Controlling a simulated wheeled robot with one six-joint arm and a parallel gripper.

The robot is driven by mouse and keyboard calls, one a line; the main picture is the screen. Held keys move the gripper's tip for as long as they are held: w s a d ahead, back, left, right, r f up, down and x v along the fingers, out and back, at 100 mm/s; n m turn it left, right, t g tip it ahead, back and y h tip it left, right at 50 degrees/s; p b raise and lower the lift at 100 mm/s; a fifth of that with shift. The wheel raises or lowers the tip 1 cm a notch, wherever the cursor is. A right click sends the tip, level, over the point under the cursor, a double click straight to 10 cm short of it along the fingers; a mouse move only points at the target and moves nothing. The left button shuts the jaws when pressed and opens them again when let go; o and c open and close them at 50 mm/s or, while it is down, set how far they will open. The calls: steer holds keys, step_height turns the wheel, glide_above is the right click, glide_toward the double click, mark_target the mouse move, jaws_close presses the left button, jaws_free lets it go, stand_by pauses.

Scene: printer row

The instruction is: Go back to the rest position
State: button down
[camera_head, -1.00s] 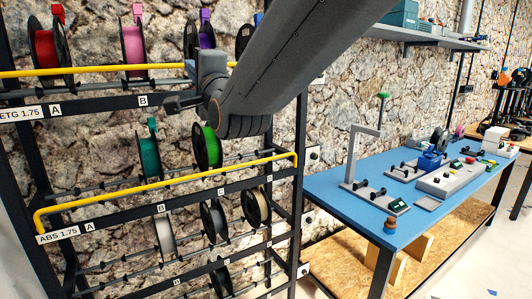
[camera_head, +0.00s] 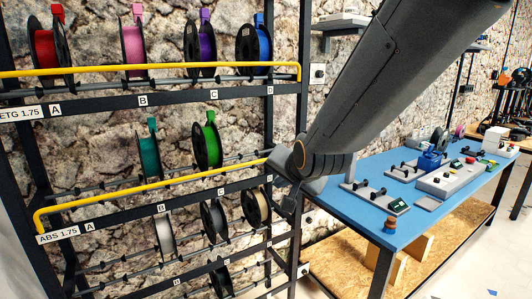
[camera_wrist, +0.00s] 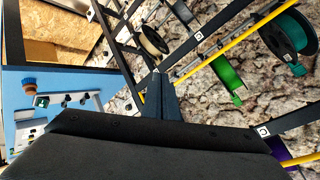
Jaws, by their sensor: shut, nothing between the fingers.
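My arm reaches in from the upper right of the head view. My gripper (camera_head: 287,205) is at its lower end, in front of the right post of the spool rack, near the right end of the lower yellow bar (camera_head: 150,189). In the wrist view my gripper (camera_wrist: 156,76) shows as narrow dark fingers together at the centre, shut and empty. The rack (camera_head: 180,100) fills the left of the head view. No spool touches the fingers as far as I can see.
Spools hang on the rack: red (camera_head: 44,50), pink (camera_head: 133,42), blue (camera_head: 262,45), teal (camera_head: 149,153) and green (camera_head: 208,142) among them. A blue workbench (camera_head: 365,215) with fixtures stands to the right. Floor shows at the lower right.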

steer(key=s+d+f+n+g+h, duration=0.1)
steer(key=s+d+f+n+g, duration=0.1)
steer(key=s+d+f+g, duration=0.2)
steer(key=s+d+f+n+g+h, duration=0.2)
steer(key=s+d+f+g, duration=0.3)
steer(key=s+d+f, duration=0.6)
steer(key=s+d+n, duration=0.1)
steer(key=s, duration=0.5)
steer(key=shift+a, duration=0.1)
